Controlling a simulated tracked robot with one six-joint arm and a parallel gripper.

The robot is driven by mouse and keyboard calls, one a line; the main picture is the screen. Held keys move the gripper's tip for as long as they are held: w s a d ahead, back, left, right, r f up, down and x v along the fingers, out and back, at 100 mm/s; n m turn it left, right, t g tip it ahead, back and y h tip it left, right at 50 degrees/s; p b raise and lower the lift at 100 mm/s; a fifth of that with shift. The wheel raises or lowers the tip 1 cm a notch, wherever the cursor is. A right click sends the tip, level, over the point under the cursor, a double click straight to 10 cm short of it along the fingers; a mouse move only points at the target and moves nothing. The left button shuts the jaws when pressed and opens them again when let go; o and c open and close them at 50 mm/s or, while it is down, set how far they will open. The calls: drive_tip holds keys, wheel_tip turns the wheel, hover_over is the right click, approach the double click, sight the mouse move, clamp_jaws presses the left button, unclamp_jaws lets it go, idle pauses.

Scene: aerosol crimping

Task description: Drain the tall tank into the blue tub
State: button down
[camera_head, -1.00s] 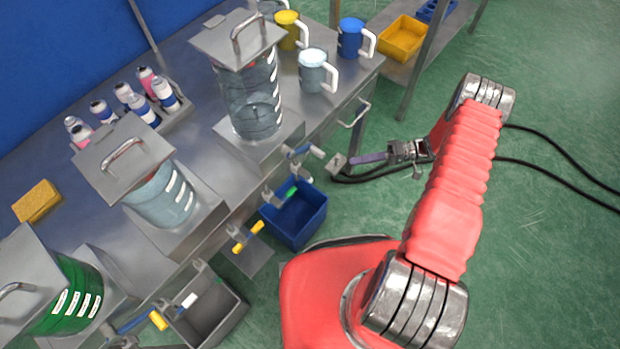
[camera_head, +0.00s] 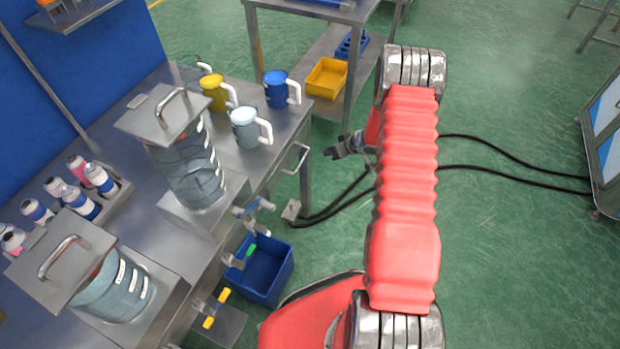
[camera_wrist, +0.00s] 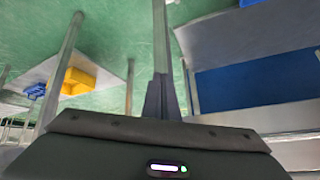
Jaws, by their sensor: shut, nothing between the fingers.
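The tall tank (camera_head: 188,165) is clear with a flat metal lid and handle; it stands on a metal stand at the bench's front edge. Clear liquid seems to fill its lower part. My gripper (camera_head: 338,151) is right of the bench and tub, well apart from the tap, partly behind my arm. In the wrist view its fingers (camera_wrist: 163,97) are shut and empty.
A second lidded tank (camera_head: 115,290) stands at lower left, with a yellow-handled tap (camera_head: 216,308) in front. Yellow (camera_head: 213,92), blue (camera_head: 277,90) and clear (camera_head: 246,127) jugs stand behind the tall tank. A yellow bin (camera_head: 327,78) sits on a shelf. Open green floor lies right.

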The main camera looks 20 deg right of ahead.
wheel_tip(320, 180, up, 20)
drive_tip(key=w+d+t+h, duration=0.1)
drive_tip(key=w+h, duration=0.2)
drive_tip(key=h, duration=0.1)
drive_tip(key=s+a+r+m+h, duration=0.15)
drive_tip(key=s+r, duration=0.25)
drive_tip(key=r, duration=0.4)
drive_tip(key=s+a+r+m+h, duration=0.1)
drive_tip(key=s+a+r, duration=0.15)
drive_tip(key=r, duration=0.45)
drive_tip(key=s+a+r+g, duration=0.1)
drive_tip(key=s+a+r, duration=0.25)
drive_tip(key=s, duration=0.35)
drive_tip(key=s+a+r, duration=0.3)
drive_tip(key=s+r, duration=0.2)
drive_tip(key=s, duration=0.1)
drive_tip(key=s+a+g+y, duration=0.1)
drive_tip(key=s+a, duration=0.5)
drive_tip(key=s, duration=0.3)
drive_tip(key=s+a+y, duration=0.2)
drive_tip(key=s+a, duration=0.4)
drive_tip(key=s, duration=0.3)
drive_tip(key=shift+s+a+r+g, duration=0.2)
drive_tip(key=shift+s+r+g, duration=0.1)
drive_tip(key=shift+s+g, duration=0.1)
drive_tip(key=shift+d+n+y, duration=0.15)
drive_tip(key=shift+n+y, duration=0.1)
